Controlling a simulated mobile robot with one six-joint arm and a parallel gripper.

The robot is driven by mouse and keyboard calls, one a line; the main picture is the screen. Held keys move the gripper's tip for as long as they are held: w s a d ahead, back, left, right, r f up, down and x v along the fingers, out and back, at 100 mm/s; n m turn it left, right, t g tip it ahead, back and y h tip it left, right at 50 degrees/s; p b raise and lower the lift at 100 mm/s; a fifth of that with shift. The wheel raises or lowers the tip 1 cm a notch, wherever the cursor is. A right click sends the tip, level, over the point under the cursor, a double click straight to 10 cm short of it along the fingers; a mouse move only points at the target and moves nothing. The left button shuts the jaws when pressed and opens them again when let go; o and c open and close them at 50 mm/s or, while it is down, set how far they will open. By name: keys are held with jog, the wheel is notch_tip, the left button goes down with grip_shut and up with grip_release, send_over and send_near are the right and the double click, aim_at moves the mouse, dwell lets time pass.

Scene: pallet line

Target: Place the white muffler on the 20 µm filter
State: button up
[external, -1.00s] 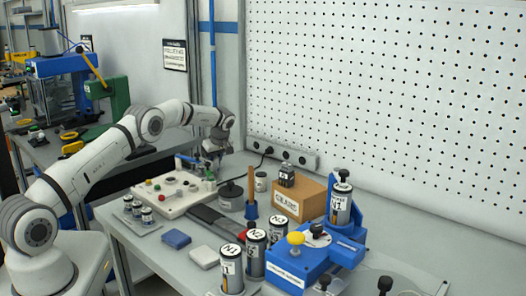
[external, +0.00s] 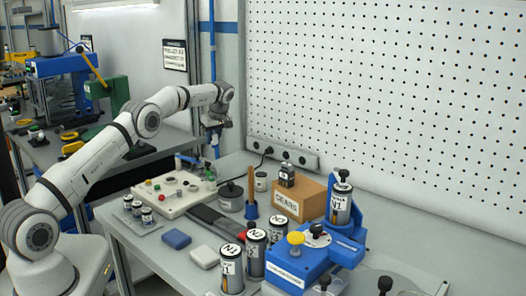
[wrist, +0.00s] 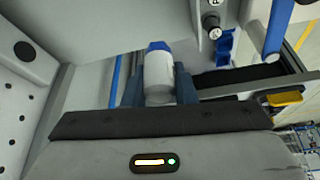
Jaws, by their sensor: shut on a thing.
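My gripper (external: 216,140) is raised above the back of the white board with coloured knobs. In the wrist view its dark blue fingers are shut on a white cylinder with a blue end (wrist: 159,74), which looks like the white muffler. In the external view the held piece is too small to make out clearly. Several small dark canisters with light tops (external: 138,209) stand on a grey plate at the front left of the table. I cannot read their labels, so I cannot tell which thing is the 20 µm filter.
The white board (external: 160,203) lies below my gripper. To its right are a dark grey pot (external: 231,196), a cardboard GEARS box (external: 298,203), labelled cylinders (external: 231,270) and a blue fixture (external: 296,268). A white pegboard (external: 400,110) stands behind. Blue and white blocks (external: 175,239) lie in front.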

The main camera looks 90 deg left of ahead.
jog(key=shift+w+d+r, duration=0.15)
jog(key=shift+w+r, duration=0.1)
jog(key=shift+r, duration=0.05)
jog(key=w+d+r+m+t+p, duration=0.2)
jog(key=w+d+r+m+p, duration=0.1)
jog(key=w+d+m, duration=0.4)
notch_tip(320, 180, up, 3)
jog(key=m+t+p, duration=0.2)
jog(key=m+t, duration=0.1)
jog(key=m, duration=0.6)
send_over(263, 173)
jog(key=shift+t, duration=0.3)
notch_tip(263, 173, down, 10)
jog(key=p, duration=0.2)
jog(key=shift+s+r+p, duration=0.1)
jog(key=shift+p, duration=0.3)
jog(key=shift+f+b, duration=0.25)
jog(key=shift+b, duration=0.05)
jog(key=o, duration=1)
jog(key=shift+r, duration=0.1)
